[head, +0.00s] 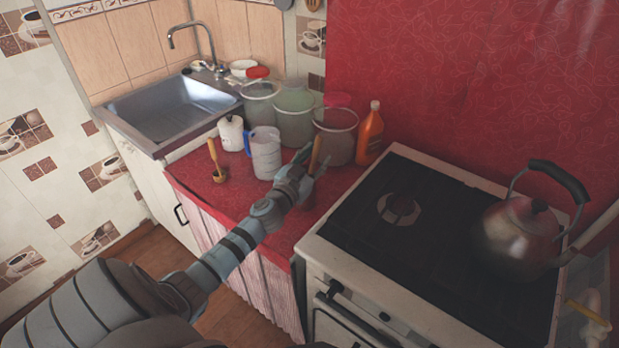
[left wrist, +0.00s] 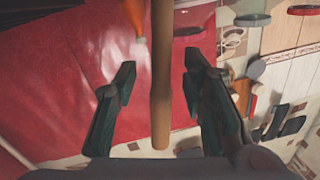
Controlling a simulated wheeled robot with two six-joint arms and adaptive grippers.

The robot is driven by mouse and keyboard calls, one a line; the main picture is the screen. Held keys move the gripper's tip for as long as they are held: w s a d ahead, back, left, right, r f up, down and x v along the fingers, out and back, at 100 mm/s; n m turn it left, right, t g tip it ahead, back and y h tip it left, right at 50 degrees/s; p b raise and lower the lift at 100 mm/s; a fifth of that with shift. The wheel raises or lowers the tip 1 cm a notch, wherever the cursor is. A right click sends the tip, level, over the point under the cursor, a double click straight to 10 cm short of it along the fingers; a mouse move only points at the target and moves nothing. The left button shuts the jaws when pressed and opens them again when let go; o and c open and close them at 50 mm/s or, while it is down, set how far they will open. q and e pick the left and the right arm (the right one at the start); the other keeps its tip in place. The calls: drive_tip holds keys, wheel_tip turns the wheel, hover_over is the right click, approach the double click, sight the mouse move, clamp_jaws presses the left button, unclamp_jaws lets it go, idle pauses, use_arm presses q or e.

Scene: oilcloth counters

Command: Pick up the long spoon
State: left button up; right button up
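The long spoon shows as a slim wooden handle (head: 315,152) that stands up near the right end of the red counter. In the left wrist view the handle (left wrist: 161,85) runs from the top edge down between my fingers. Its other end is out of that view. My left gripper (head: 314,162) is open around the handle, with a gap showing on each side in the left wrist view (left wrist: 159,62). The spoon's lower part is hidden behind my gripper in the head view. My right gripper is not in view.
A clear jug (head: 265,155), several large jars (head: 294,118) and an orange bottle (head: 370,135) stand close behind my gripper. A shorter wooden-handled utensil (head: 213,160) is at the left. The stove (head: 440,225) with a kettle (head: 520,235) is at the right.

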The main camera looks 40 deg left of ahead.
use_arm(q)
drive_tip(key=shift+s, duration=0.15)
clamp_jaws()
